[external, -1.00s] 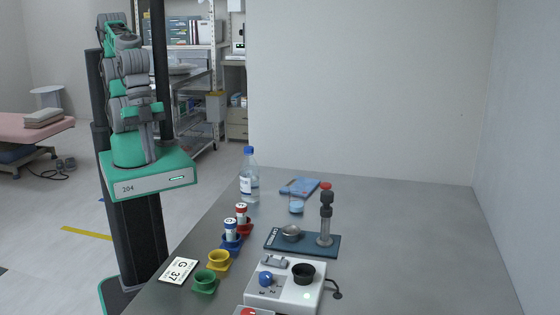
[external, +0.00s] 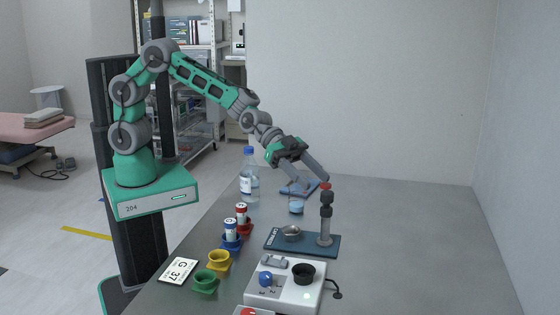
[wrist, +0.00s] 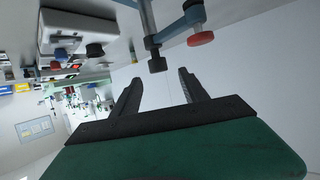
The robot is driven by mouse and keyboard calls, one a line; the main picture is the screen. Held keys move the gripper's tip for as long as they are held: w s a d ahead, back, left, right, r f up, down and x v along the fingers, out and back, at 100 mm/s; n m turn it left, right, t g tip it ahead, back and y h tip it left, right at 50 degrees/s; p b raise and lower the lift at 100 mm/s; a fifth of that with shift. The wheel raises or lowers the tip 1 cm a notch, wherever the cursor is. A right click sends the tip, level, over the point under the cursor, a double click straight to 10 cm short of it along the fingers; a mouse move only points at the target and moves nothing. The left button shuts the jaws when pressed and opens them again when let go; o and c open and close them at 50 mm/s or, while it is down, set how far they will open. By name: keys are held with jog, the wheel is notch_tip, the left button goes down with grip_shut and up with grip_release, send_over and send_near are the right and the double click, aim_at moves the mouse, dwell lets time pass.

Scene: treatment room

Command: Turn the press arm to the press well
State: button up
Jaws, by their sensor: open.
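The press stands on a dark blue base plate (external: 272,247) on the table. My gripper (external: 318,178) is open and empty, just above and behind the knob. In the wrist view my gripper (wrist: 159,75) has its fingers apart, with the red knob (wrist: 201,38) beyond them to the upper right; contact does not show.
A white device (external: 285,288) with a black cup and blue knob stands in front of the press. Coloured holders (external: 218,260), some with tubes, stand to the left. The table's right side is clear.

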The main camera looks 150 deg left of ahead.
aim_at(326, 192)
jog(key=p+x, duration=0.1)
jog(key=x, duration=0.5)
jog(key=shift+w+f, duration=0.15)
jog(key=shift+w, duration=0.1)
jog(key=shift+c, duration=0.3)
grip_shut()
dwell(0.7)
